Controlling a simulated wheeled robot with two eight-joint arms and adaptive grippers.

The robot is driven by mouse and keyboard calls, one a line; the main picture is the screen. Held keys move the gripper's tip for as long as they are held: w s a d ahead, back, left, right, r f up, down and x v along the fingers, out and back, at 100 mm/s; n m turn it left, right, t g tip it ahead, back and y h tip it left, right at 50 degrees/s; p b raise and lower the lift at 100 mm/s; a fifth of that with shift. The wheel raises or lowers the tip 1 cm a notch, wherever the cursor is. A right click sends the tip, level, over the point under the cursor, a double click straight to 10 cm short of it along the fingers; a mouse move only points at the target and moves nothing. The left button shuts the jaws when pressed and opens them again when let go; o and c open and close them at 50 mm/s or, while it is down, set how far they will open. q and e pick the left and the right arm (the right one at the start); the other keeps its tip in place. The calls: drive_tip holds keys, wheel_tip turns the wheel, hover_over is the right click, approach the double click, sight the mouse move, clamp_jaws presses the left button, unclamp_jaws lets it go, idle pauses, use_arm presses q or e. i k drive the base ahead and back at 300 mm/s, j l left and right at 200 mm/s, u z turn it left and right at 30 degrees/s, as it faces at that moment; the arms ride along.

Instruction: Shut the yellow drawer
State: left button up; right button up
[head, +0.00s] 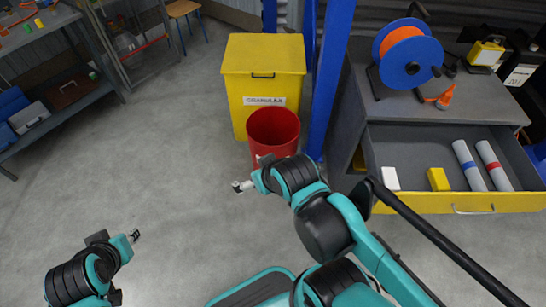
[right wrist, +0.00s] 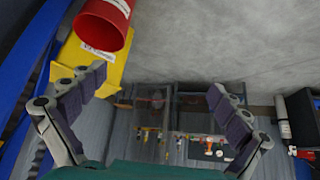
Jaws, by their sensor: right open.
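The yellow drawer (head: 458,204) stands pulled out of the grey cabinet at the right of the head view. Its yellow front with a metal handle (head: 473,209) faces me. Inside lie a white block (head: 390,179), a yellow block (head: 438,179) and two white rolls with a blue and a red band. My right gripper (head: 243,186) is well left of the drawer, near the red bin, touching nothing; its spread, empty fingers show in the right wrist view (right wrist: 158,82). My left gripper (head: 135,236) is over bare floor at lower left, too small to read its jaws.
A red bin (head: 273,131) stands before a yellow lidded container (head: 262,85). A blue post (head: 330,75) rises between them and the cabinet. A cable reel (head: 407,57) and an orange item (head: 441,98) are on the cabinet top (head: 470,92). Open floor lies at left.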

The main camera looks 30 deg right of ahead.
sight(413, 148)
drive_tip(key=z, duration=3)
drive_tip(key=j+z, duration=1)
